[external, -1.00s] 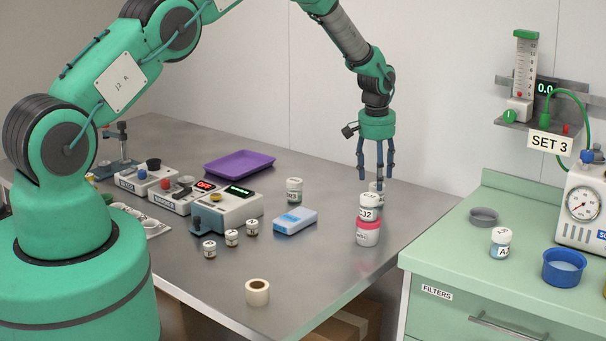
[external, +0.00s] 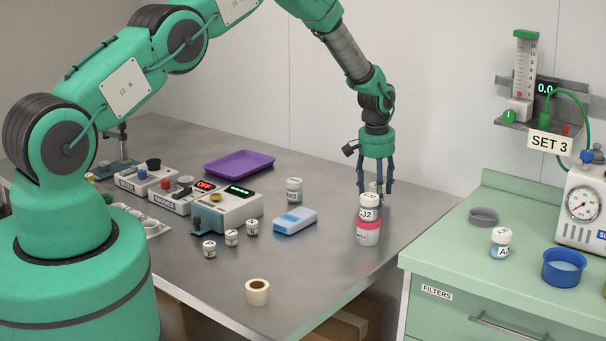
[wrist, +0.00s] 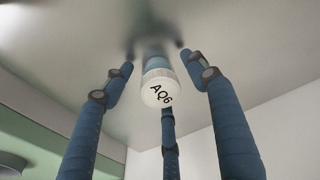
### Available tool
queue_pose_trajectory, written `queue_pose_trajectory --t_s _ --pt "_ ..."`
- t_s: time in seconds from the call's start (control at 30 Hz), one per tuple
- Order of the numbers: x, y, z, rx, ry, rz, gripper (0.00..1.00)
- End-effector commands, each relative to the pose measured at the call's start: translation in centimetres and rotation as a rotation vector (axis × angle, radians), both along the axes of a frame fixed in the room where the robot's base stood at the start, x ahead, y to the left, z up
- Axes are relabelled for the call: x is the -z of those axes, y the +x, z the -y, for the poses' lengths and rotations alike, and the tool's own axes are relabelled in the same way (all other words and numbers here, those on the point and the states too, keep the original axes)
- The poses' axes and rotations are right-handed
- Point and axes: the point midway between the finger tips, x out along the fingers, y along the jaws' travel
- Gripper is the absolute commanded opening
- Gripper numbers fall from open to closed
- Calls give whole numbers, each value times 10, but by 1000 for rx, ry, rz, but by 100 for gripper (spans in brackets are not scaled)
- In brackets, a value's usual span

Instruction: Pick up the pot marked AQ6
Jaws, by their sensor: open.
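The pot marked AQ6 (wrist: 158,84) has a white lid with black letters and a bluish body. It stands on the steel table, between the spread fingers of my gripper (wrist: 160,75) in the wrist view. In the external view my gripper (external: 374,198) points straight down, its fingers around the pot (external: 374,187). The fingers and a stack of pots in front hide most of the pot there. My gripper is open, with gaps between the side fingers and the pot. I cannot tell whether the third finger touches it.
A pot marked C32 (external: 369,208) stands on a pink-lidded pot (external: 367,232), close in front of my gripper. A blue-white box (external: 295,221) and another pot (external: 294,189) lie to the left. The green cabinet (external: 455,262) is at right, bearing a pot (external: 501,243).

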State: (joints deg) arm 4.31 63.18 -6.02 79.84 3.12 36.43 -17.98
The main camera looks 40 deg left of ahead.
Motion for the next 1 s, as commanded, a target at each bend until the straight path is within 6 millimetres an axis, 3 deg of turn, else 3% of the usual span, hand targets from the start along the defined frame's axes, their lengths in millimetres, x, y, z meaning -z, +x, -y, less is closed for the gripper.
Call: queue_pose_trajectory --t_s 0.53,0.57,0.8,1.0 --pt "0 0 0 0 0 1 58" --pt "0 0 0 0 0 1 56" --pt "0 0 0 0 0 1 9" --pt "0 0 0 0 0 1 9"
